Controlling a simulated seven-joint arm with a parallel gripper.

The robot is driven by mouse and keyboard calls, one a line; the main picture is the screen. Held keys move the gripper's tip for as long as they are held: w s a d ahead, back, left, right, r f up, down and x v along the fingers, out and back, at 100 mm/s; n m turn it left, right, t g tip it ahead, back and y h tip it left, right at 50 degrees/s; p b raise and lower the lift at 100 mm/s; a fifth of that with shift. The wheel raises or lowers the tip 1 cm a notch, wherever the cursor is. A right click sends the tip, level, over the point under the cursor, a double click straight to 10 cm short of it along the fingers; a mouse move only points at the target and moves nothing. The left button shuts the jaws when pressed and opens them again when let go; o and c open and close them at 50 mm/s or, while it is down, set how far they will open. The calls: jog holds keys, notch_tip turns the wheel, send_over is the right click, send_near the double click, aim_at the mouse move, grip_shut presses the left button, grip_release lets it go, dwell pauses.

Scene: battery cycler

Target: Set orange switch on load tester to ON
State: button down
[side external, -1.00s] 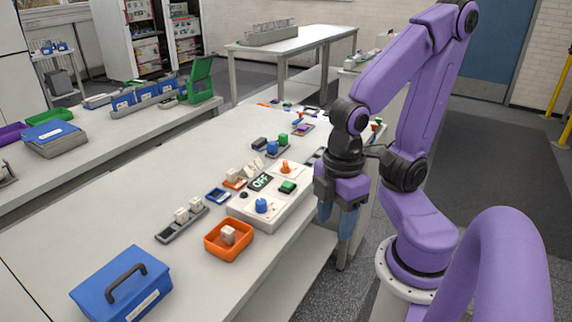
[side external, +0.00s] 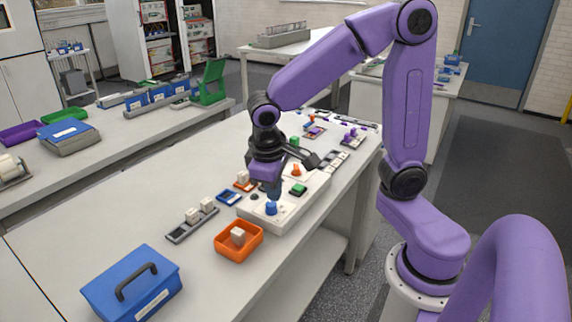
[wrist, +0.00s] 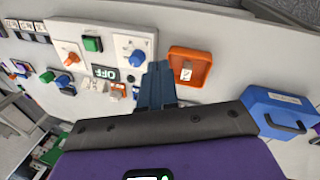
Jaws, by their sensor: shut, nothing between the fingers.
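The load tester (side external: 312,203) is a white box on the bench. Its orange switch (side external: 296,171) is at the far end, beside a green button (side external: 298,189); a blue knob (side external: 271,208) is at the near end. In the wrist view the orange switch (wrist: 72,59) is at the left, and the display (wrist: 105,73) reads OFF. My gripper (side external: 275,196) is shut and empty, over the tester's left side near the blue knob and apart from the orange switch. In the wrist view its fingers (wrist: 158,68) are together. In the side view my gripper hides the display.
An orange tray (side external: 238,253) with a white block stands in front of the tester. A blue case (side external: 133,287) is at the near left. Small trays with blocks, such as a grey one (side external: 185,234), lie left of the tester. The front of the bench is mostly clear.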

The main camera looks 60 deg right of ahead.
aim_at(297, 169)
jog(key=w+d+f+m+g+h, duration=0.2)
jog(key=w+d+f+m+h, duration=0.1)
jog(key=w+d+m, duration=1.1)
jog(key=w+d+h, duration=0.1)
jog(key=w+d, duration=0.2)
jog(key=shift+w+f+h, duration=0.2)
jog(key=shift+w+h, duration=0.1)
jog(key=shift+w, duration=0.05)
jog(key=shift+g, duration=0.3)
jog(key=x, duration=1)
jog(key=shift+f, duration=0.15)
jog(key=shift+s+d, duration=0.8)
jog(key=shift+s, duration=0.15)
jog(key=shift+s+d, duration=0.45)
jog(key=shift+s, duration=0.1)
jog(key=shift+m, duration=0.4)
jog(key=shift+w+m+g, duration=0.1)
jog(key=shift+m+g, duration=0.3)
jog(key=shift+m, duration=0.1)
